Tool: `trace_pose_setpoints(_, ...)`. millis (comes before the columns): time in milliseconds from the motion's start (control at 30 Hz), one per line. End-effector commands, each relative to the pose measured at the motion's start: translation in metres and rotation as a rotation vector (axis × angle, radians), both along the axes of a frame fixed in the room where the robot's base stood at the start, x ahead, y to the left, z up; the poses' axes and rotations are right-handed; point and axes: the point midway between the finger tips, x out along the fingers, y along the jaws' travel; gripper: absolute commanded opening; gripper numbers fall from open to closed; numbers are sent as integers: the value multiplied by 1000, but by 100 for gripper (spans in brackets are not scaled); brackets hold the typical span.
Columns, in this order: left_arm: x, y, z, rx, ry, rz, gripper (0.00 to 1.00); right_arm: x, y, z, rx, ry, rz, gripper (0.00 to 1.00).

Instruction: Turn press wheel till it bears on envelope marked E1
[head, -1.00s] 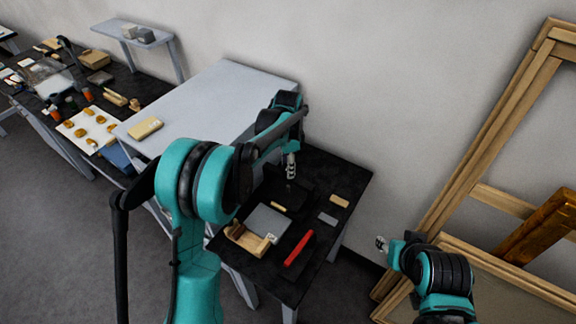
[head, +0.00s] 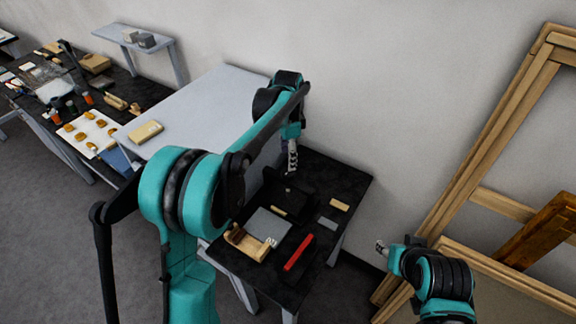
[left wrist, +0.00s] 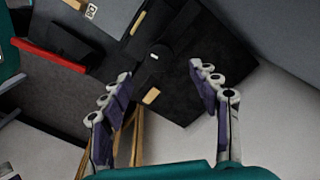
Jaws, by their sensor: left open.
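A low dark press (head: 289,193) with a small pale mark stands on the black table; its wheel is too dark to make out clearly. In the left wrist view the dark press (left wrist: 155,48) lies beyond the fingers. A grey flat piece (head: 268,222) bears a white label (head: 271,242), whose lettering I cannot read surely as E1. My left gripper (head: 292,165) hangs over the back of the table, above the press; in the left wrist view (left wrist: 160,75) its fingers are spread and empty. My right gripper (head: 381,247) is small, right of the table, apart from it.
A red-handled tool (head: 298,252) and a wooden block (head: 246,242) lie at the table's front. A grey card (head: 327,223) and a tan block (head: 339,204) lie at its right. Wooden frames (head: 500,150) lean on the wall. A pale table (head: 205,105) adjoins at left.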

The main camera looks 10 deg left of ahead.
Motion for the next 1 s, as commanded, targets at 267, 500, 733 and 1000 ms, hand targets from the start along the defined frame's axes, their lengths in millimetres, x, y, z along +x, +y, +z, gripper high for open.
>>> trace_pose_setpoints(267, 0, 0, 44, 0, 0, 0, 61, 0, 0, 0, 0, 0, 0, 40)
trace_pose_setpoints(500, 0, 0, 52, 0, 0, 0, 61, 0, 0, 0, 0, 0, 0, 40)
trace_pose_setpoints(733, 0, 0, 51, 0, 0, 0, 61, 0, 0, 0, 0, 0, 0, 40)
trace_pose_setpoints(1000, -10, 3, 53, -3, -21, 39, 61, 0, 0, -5, 0, 0, 0, 40)
